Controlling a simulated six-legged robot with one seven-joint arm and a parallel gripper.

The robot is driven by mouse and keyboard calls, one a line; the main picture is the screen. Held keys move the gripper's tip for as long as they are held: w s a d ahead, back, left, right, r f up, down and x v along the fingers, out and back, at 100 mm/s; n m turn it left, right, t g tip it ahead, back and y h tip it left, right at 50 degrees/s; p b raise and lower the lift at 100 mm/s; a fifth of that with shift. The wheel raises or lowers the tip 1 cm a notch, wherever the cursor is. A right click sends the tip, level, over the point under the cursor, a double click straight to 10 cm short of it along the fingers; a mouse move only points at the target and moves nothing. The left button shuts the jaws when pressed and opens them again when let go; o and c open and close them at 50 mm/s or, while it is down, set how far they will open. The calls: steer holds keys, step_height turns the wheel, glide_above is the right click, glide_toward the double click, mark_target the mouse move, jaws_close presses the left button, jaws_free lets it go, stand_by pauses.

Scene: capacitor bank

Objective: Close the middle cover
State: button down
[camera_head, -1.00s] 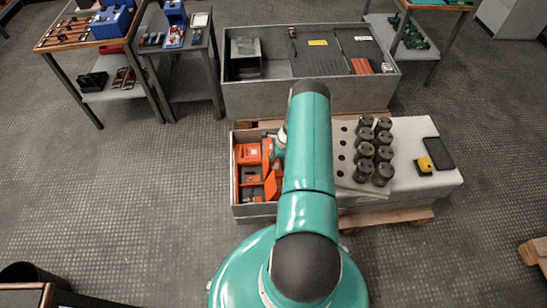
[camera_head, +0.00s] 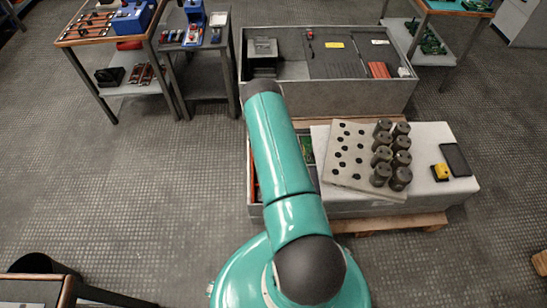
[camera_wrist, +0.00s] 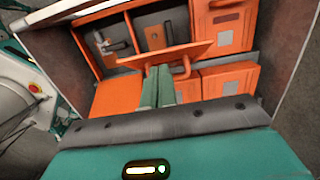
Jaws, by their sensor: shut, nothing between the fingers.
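The grey box with orange covers (camera_wrist: 292,62) fills the wrist view. An orange cover with a handle (camera_wrist: 165,57), near the middle, stands tilted up, seen nearly edge-on. Behind it are open compartments (camera_wrist: 118,46) with grey parts inside. My gripper (camera_wrist: 158,72) has its teal fingers together, empty, right at the near side of this cover's edge, beside the handle; I cannot tell whether they touch. In the head view my arm hides the gripper and most of the box; only a strip of orange (camera_head: 254,180) shows.
Other orange covers lie flat at the right (camera_wrist: 222,25) and lower right (camera_wrist: 230,80). A perforated plate (camera_head: 345,155) with several dark cylinders stands right of the box, with a yellow device (camera_head: 441,172) farther right. A large grey crate (camera_head: 330,97) is behind. Floor at left is clear.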

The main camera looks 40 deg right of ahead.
steer(key=shift+w+a+f, duration=0.25)
steer(key=shift+w+a, duration=0.1)
steer(key=shift+a, duration=0.1)
steer(key=shift+w+a+f, duration=0.75)
steer(key=shift+a+f, duration=0.15)
steer(key=shift+f, duration=0.1)
steer(key=shift+w+a+f, duration=0.75)
steer(key=shift+a+f, duration=0.1)
steer(key=shift+f, duration=0.1)
steer(key=shift+w+a+f, duration=0.75)
steer(key=shift+a+f, duration=0.15)
steer(key=shift+f, duration=0.1)
